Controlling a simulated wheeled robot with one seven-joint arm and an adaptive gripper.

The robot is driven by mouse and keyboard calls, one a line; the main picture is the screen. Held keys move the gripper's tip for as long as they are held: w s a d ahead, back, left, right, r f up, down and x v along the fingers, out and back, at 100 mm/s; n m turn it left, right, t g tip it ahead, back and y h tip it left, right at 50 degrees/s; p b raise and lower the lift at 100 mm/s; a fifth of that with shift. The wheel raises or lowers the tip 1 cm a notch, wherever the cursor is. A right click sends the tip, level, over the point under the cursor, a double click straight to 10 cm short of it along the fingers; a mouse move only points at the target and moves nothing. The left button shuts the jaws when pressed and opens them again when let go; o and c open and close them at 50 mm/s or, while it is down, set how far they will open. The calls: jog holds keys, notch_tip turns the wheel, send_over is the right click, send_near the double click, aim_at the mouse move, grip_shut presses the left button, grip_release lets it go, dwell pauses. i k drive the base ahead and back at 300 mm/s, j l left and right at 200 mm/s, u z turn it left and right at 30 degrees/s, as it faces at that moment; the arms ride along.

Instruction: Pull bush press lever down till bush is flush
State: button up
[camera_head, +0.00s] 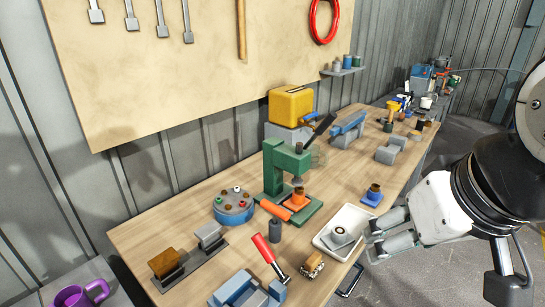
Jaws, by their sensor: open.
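The green bush press (273,172) stands on the workbench near the middle of the view. Its lever (323,126) has a dark handle and slopes up to the right from the press head. A small brown bush (298,189) appears to sit in an orange part (298,200) under the ram; how deep it sits is too small to tell. My gripper (376,236) is open and empty at the bench's right edge, beside the white tray. It is apart from the lever, to its lower right.
A white tray (326,243) holds a grey ring-like part. A yellow box (290,105) is behind.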

aim_at(329, 118)
jog(key=l+u, duration=0.15)
jog(key=l, duration=0.35)
jog(key=k+l+u, duration=0.1)
jog(key=l, duration=0.35)
jog(key=k+l+u, duration=0.15)
jog(key=l, duration=0.35)
jog(key=i+l+u, duration=0.15)
jog(key=l, duration=0.2)
jog(key=i+l+u, duration=0.15)
jog(key=l, duration=0.2)
jog(key=i+l+u, duration=0.15)
jog(key=l, duration=0.25)
jog(key=i+l+u, duration=0.25)
jog(key=i+l, duration=0.15)
jog(key=i, duration=0.25)
